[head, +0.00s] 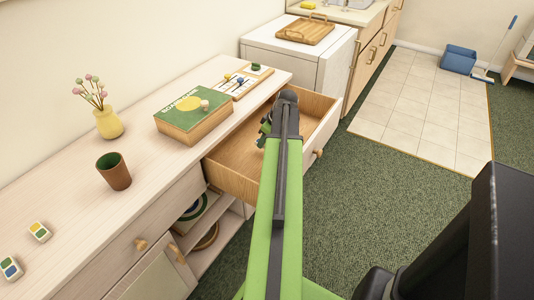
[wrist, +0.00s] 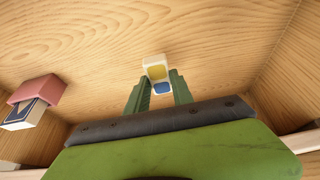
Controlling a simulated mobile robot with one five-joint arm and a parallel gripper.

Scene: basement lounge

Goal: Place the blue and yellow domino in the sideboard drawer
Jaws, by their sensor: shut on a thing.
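The white domino with a yellow and a blue face patch (wrist: 156,73) is between my gripper's green fingers in the wrist view. My gripper (wrist: 159,88) is shut on it, over the wooden floor of the drawer (wrist: 225,55). In the head view the sideboard drawer (head: 233,160) is pulled open, and my gripper (head: 265,130) is inside its outline, partly behind my arm. The domino is hidden there. I cannot tell whether it touches the drawer floor. The sideboard (head: 65,220) runs along the wall.
A pink and white small block (wrist: 36,100) lies in the drawer at left. On the sideboard top are a green-topped box (head: 193,112), a brown cup (head: 114,172), a yellow vase (head: 108,123) and two other dominoes (head: 39,232) (head: 11,268). Open carpet lies right.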

